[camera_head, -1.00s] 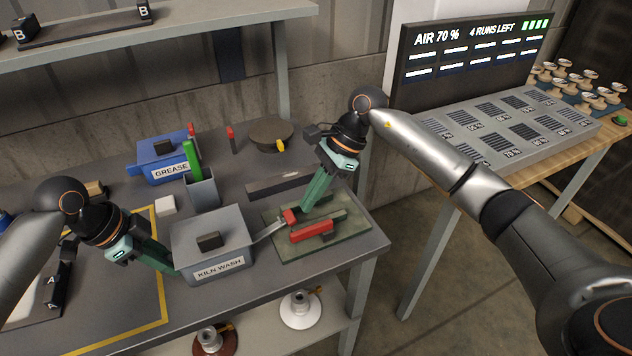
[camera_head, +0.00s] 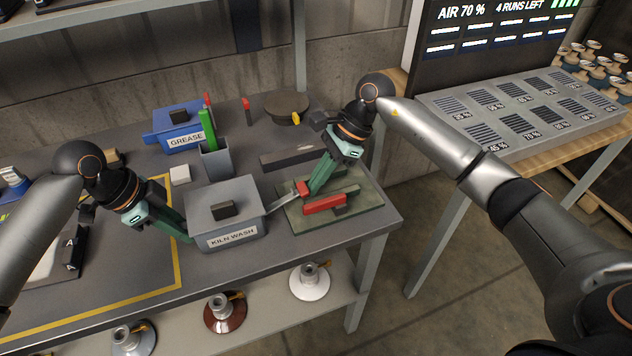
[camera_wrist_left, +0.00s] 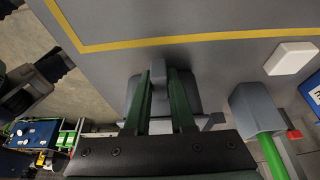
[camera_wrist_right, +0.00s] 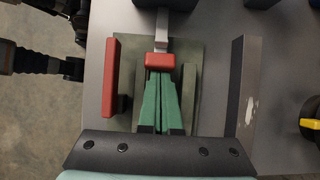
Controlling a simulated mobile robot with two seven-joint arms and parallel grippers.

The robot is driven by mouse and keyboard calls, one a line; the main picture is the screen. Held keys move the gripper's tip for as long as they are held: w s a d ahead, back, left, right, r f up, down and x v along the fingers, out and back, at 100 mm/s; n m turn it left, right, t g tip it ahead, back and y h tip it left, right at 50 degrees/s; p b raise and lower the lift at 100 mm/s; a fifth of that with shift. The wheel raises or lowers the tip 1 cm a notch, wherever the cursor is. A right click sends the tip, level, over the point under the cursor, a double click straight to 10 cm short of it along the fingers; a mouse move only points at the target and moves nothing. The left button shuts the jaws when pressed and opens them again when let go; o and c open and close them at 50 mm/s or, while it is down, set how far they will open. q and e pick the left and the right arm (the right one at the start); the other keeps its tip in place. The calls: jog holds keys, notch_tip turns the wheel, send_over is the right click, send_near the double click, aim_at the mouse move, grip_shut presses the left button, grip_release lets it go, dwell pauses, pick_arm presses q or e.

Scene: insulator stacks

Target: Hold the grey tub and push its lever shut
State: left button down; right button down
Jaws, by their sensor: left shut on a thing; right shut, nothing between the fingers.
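The grey tub (camera_head: 225,208), labelled KILN WASH, stands on the bench near its front edge. Its grey lever (camera_head: 284,198) sticks out from the right side and ends in a red tip (camera_head: 303,187). My left gripper (camera_head: 188,240) is shut on a grey lug (camera_wrist_left: 158,78) at the tub's left side. My right gripper (camera_head: 307,192) is shut and empty, its fingertips right at the red tip. In the right wrist view the closed fingers (camera_wrist_right: 161,76) meet the red tip (camera_wrist_right: 160,60); whether they press on it I cannot tell.
A green plate (camera_head: 362,203) with a red bar (camera_head: 325,204) lies under my right gripper. Behind the tub stand a grey cup (camera_head: 215,163) with a green-handled tool, a white block (camera_head: 180,175) and a blue GREASE tub (camera_head: 182,132). A dark flat bar (camera_head: 285,157) lies behind the lever.

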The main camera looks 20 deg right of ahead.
aim_at(286, 197)
jog(key=shift+a+r, duration=0.15)
jog(key=shift+r, duration=0.15)
jog(key=shift+a+r, duration=0.3)
jog(key=shift+r, duration=0.4)
jog(key=a+r, duration=0.4)
jog(key=a, duration=0.1)
jog(key=shift+a+r, duration=0.25)
jog(key=shift+r, duration=0.15)
jog(key=shift+d, duration=0.1)
jog(key=shift+r, duration=0.7)
